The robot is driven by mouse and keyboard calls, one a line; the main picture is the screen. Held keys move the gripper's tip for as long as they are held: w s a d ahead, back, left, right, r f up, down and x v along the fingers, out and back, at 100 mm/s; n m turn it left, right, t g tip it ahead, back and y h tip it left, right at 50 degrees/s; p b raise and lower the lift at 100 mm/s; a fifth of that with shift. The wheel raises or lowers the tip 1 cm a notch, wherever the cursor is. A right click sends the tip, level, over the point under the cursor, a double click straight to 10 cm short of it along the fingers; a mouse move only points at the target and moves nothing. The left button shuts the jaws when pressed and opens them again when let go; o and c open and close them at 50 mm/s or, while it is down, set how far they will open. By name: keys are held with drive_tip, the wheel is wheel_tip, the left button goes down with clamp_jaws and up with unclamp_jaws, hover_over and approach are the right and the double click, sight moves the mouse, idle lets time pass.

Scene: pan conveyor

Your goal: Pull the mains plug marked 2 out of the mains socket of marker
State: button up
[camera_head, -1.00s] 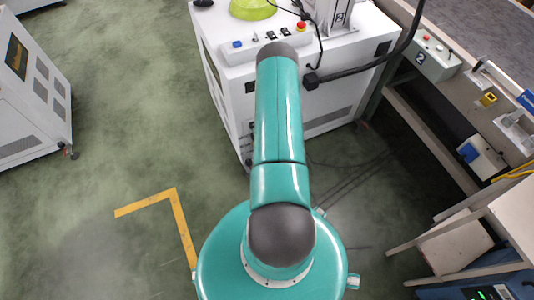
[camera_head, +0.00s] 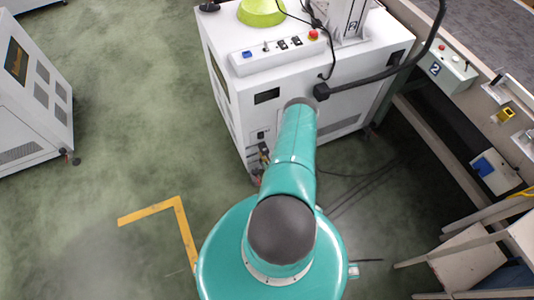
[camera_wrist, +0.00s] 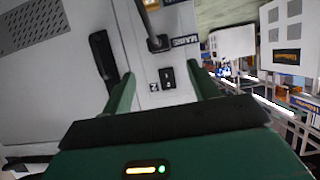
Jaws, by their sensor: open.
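In the wrist view, my gripper (camera_wrist: 160,73) is open, its two green fingers apart and nothing between them that I can see held. Beyond the fingers is a pale panel with a "MAINS"-like label (camera_wrist: 184,41). Beside the label a black plug (camera_wrist: 157,44) sits at the panel with a dark cord running up from it. Below it is a small black fitting (camera_wrist: 167,74) with white marks, perhaps a switch. A small sideways mark (camera_wrist: 153,84), perhaps a 2, is beside it. In the head view my arm hides the gripper.
The white machine (camera_head: 345,85) stands ahead; small fittings (camera_head: 263,151) show low on its left face. A dark handle-like part (camera_wrist: 103,62) is left of my fingers. A bench with a box marked 2 (camera_head: 446,70) is at right.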

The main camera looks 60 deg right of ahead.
sight(266, 152)
drive_tip(key=x, duration=1)
drive_tip(key=shift+w+d+f, duration=0.1)
drive_tip(key=shift+w+d, duration=0.05)
clamp_jaws()
drive_tip(key=shift+s+a, duration=0.45)
drive_tip(key=shift+s, duration=0.35)
drive_tip(key=shift+s+a, duration=0.5)
drive_tip(key=shift+s, duration=0.25)
wheel_tip(266, 152, up, 7)
drive_tip(key=shift+r, duration=0.25)
idle(0.3)
